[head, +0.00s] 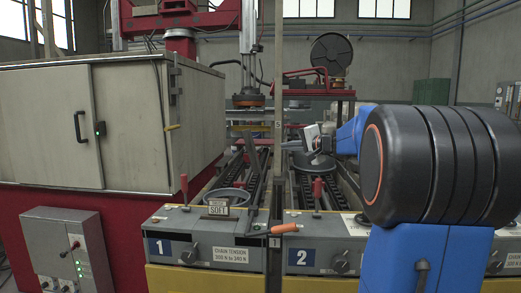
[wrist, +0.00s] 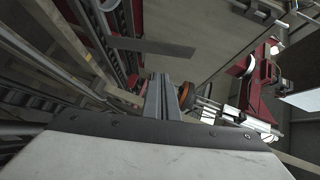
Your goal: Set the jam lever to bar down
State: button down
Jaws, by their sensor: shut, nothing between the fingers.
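No label in view names the jam lever, so I cannot tell for certain which lever it is. A lever with an orange grip (head: 285,228) lies nearly level across the front of the consoles, beside the upright post. My gripper (head: 312,140) is above and behind console 2, apart from these levers. In the wrist view my gripper (wrist: 166,98) shows its grey fingers together, with nothing held.
Console 1 (head: 158,267) and console 2 (head: 302,272) form a low front barrier. A tall post (head: 278,130) rises between them. Chain tracks (head: 325,185) run behind. A large beige cabinet (head: 135,120) stands left, with a grey control box (head: 65,245) below.

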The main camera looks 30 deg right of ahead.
send_near(255, 149)
jog(key=w+d, duration=0.2)
jog(key=shift+w+a+f, duration=0.2)
jog(key=shift+w+a, duration=0.4)
jog(key=shift+a, duration=0.25)
jog(key=shift+w+a+f, duration=0.25)
jog(key=shift+w+a, duration=0.35)
jog(key=shift+a, duration=0.25)
jog(key=shift+a, duration=0.1)
jog(key=shift+w+a+n+g+h, duration=0.45)
jog(key=shift+w+a+g, duration=0.3)
jog(key=shift+a, duration=0.3)
jog(key=w+a+f+n+g+h, duration=0.5)
jog(key=w+a+f+g+h, duration=0.1)
jog(key=a+f, duration=0.4)
jog(key=shift+w+f+n, duration=0.35)
jog(key=shift+w+f, duration=0.05)
jog(key=shift+f, duration=0.35)
